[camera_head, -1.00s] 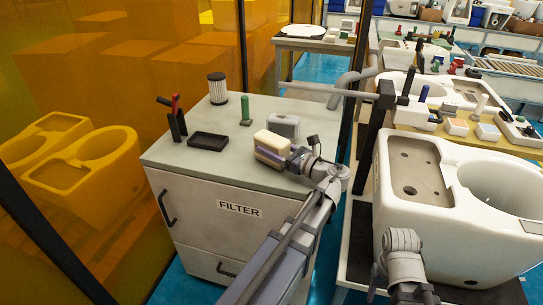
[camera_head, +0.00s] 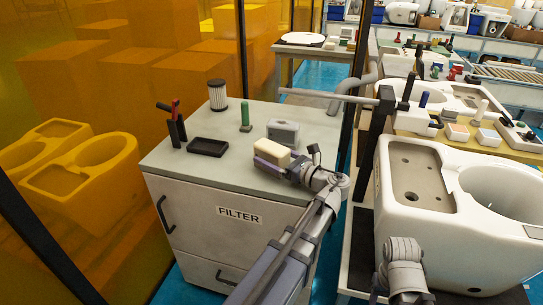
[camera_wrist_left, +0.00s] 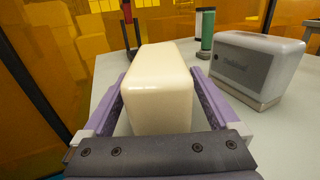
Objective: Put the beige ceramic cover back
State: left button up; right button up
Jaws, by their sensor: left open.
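The beige ceramic cover (camera_head: 272,152) stands on the grey top of the filter cabinet, near its right front part. In the left wrist view the cover (camera_wrist_left: 158,85) is a rounded cream block between the two purple fingers of my left gripper (camera_wrist_left: 160,100). The fingers lie on both sides of it, with a narrow gap visible; the gripper is open around it. In the head view my left gripper (camera_head: 274,160) hides the cover's lower part. My right arm shows at the bottom right, before the white toilet body (camera_head: 415,175); its fingers are not visible.
A grey box (camera_head: 283,132) stands just behind the cover. The cabinet top (camera_head: 190,168) also bears a green cylinder (camera_head: 245,113), a black tray (camera_head: 207,147), a white filter (camera_head: 217,95) and a red-handled tool (camera_head: 174,122). A dark post (camera_head: 375,135) stands between cabinet and toilet.

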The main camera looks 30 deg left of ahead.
pick_arm(q)
jog(key=shift+r, duration=0.25)
jog(key=d, duration=0.4)
jog(key=s+d, duration=0.1)
jog(key=d, duration=0.3)
jog(key=s+d, duration=0.1)
jog(key=d, duration=0.3)
jog(key=shift+f, duration=0.15)
